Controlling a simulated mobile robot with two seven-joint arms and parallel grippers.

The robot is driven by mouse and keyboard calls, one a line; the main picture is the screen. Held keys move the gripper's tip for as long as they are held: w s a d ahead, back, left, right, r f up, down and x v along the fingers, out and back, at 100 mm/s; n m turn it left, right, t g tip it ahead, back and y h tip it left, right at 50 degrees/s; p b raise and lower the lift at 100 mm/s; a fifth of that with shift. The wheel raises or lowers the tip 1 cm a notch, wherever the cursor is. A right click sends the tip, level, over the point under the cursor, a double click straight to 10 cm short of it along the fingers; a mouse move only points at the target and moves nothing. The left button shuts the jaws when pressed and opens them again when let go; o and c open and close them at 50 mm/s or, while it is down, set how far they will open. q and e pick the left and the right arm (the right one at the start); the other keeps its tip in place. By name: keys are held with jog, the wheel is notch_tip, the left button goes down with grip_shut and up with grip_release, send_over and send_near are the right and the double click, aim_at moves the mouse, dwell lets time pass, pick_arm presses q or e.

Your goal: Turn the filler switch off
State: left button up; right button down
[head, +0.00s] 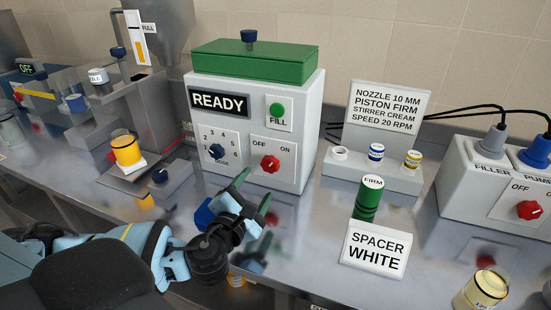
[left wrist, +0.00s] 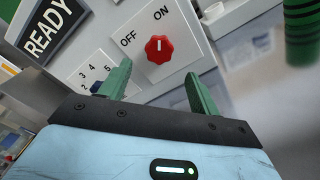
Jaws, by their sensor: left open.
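The white filler machine (head: 308,130) has a green lid and a READY display. A red switch knob (head: 270,164) sits low on its front under the labels OFF and ON. In the left wrist view the red knob (left wrist: 159,49) has a pale mark that appears to point toward ON. My left gripper (head: 252,192) is open and empty, just in front of and below the knob, apart from it. In the left wrist view, the green fingers of my left gripper (left wrist: 158,72) spread to either side below the knob. My right gripper is not in view.
A numbered dial (head: 216,151) is left of the switch, and a green FILL button (head: 278,110) above it. A SPACER WHITE sign (head: 376,249) and a green FIRM cylinder (head: 369,198) stand to the right. A box with FILLER plug (head: 492,143) has another red OFF/ON knob (head: 529,209).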

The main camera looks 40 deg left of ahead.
aim_at(268, 167)
pick_arm(q)
jog(key=x, duration=0.6)
jog(key=shift+w+r, duration=0.1)
jog(key=shift+w, duration=0.05)
jog(key=shift+w+a, duration=0.15)
jog(key=shift+w, duration=0.4)
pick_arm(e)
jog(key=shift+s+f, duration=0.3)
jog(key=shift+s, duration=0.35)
pick_arm(q)
jog(key=c, duration=1)
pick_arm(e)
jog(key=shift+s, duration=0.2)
